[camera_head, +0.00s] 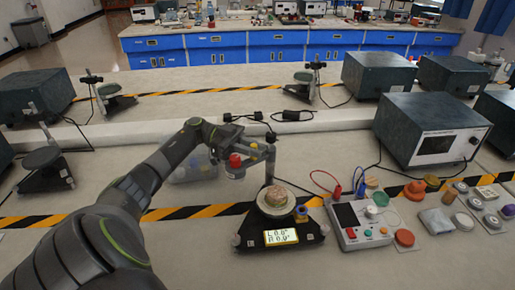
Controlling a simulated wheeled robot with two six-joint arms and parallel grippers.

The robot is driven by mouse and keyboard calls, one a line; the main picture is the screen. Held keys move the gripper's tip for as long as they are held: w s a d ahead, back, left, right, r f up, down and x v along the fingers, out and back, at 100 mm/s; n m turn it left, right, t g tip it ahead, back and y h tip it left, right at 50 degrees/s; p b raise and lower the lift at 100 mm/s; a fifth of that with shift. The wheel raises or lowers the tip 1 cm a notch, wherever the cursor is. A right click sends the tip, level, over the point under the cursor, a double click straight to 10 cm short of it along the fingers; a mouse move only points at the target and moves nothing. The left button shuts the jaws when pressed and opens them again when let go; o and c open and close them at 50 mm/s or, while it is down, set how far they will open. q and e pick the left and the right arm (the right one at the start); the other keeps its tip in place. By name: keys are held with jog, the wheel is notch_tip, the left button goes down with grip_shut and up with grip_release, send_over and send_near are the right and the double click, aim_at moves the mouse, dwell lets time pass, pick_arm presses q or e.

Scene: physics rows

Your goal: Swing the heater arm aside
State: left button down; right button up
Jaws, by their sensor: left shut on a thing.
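My left gripper (240,146) reaches in from the left and is shut on the heater arm (256,148), close to the heater end. The heater head (236,170), grey with a red part, hangs just below the gripper. The heater arm joins an upright post (270,162) on a black base with a lit display (281,237). A round plate with a tan disc (275,198) sits on this base. The heater head is to the left of the disc, not over it in this view. The exact finger contact is too small to see. My right gripper is not in view.
A meter box with red and blue leads (347,216) stands right of the base. A clear plastic container (191,170) is behind my left arm. A large dark instrument box (432,125) is at the right. Several small coloured parts lie at far right. Striped tape crosses the table.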

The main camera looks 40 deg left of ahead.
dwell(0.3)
pick_arm(q)
jog(key=c, duration=1.7)
grip_release()
jog(key=shift+d, duration=0.1)
notch_tip(320, 180, up, 10)
jog(key=shift+b, duration=0.5)
